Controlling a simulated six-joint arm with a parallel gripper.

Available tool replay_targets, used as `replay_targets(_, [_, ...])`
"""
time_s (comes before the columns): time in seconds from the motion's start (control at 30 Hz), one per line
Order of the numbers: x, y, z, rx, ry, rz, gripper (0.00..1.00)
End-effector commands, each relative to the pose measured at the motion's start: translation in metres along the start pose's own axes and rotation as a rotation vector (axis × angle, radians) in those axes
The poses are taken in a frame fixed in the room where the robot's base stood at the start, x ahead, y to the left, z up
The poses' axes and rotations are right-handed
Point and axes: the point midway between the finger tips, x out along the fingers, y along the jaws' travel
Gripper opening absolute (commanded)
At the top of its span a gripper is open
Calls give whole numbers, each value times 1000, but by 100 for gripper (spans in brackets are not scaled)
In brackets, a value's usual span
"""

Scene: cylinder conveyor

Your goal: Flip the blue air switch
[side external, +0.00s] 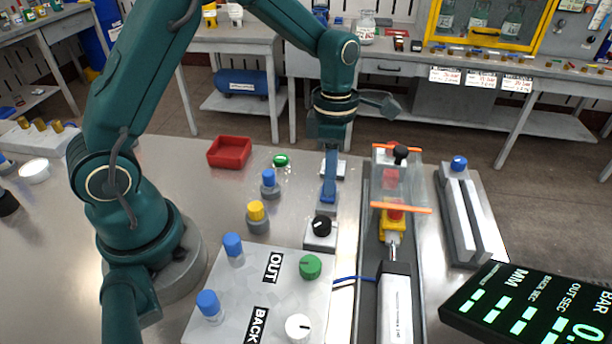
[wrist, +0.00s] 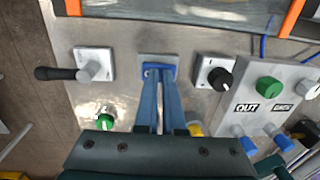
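The blue air switch (wrist: 158,69) is on a small grey plate (wrist: 146,59) in the middle of a row of three plates in the wrist view. In that view my gripper (wrist: 160,78) reaches down with two blue fingers whose tips meet or overlap the switch. A narrow gap shows between the fingers, but whether they touch the switch is unclear. In the side view my gripper (side external: 328,200) points straight down over the row, and its fingers hide most of the switch.
A black knob (side external: 321,226) stands close to the fingers on one side; a black-handled lever (wrist: 85,72) is on the other. The conveyor (side external: 366,240) runs alongside. A green button (side external: 281,160), blue and yellow cylinders, a red tray (side external: 229,152) and the OUT/BACK panel (side external: 250,300) are nearby.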

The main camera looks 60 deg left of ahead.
Motion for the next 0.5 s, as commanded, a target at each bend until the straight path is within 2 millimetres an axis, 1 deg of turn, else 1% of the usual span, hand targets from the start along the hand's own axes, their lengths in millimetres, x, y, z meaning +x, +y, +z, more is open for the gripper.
replay_targets(0.03, [6, -7, -3, -1, 18, -27, 0])
replay_targets(0.27, [3, -7, -3, -1, 19, -27, 0])
replay_targets(0.37, [-6, -5, -2, -1, 15, -21, 0])
replay_targets(0.47, [-24, -3, -1, 0, 6, -10, 0])
replay_targets(0.5, [-33, -2, 0, 0, 2, -6, 0])
